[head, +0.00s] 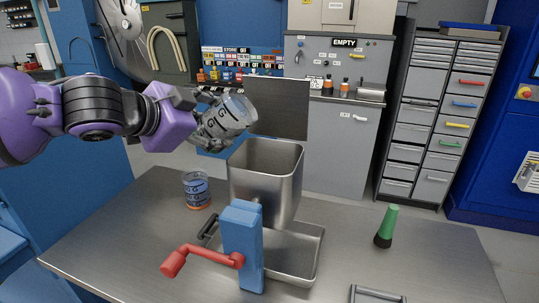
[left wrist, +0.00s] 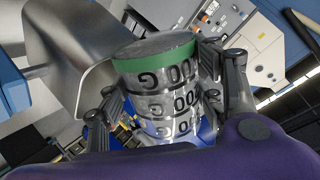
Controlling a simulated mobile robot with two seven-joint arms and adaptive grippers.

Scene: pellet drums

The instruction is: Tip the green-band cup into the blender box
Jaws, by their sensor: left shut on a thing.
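The green-band cup (left wrist: 163,95) is clear, with black markings and a green band near its rim. My left gripper (head: 213,126) is shut on the cup's side and holds it in the air. In the head view the cup (head: 233,115) leans with its upper end to the right, near the upper left of the blender box. The blender box (head: 262,178) is an open metal bin with its flat lid (head: 277,108) standing up behind it. A metal bin wall also shows in the left wrist view (left wrist: 65,55). The cup's contents are unclear. My right gripper is out of view.
An orange-band cup (head: 197,190) stands on the metal table (head: 130,235), left of the box. A blue post (head: 243,250) with a red crank (head: 200,255) stands in front, beside a metal tray (head: 300,262). A green-handled brush (head: 388,225) stands at right.

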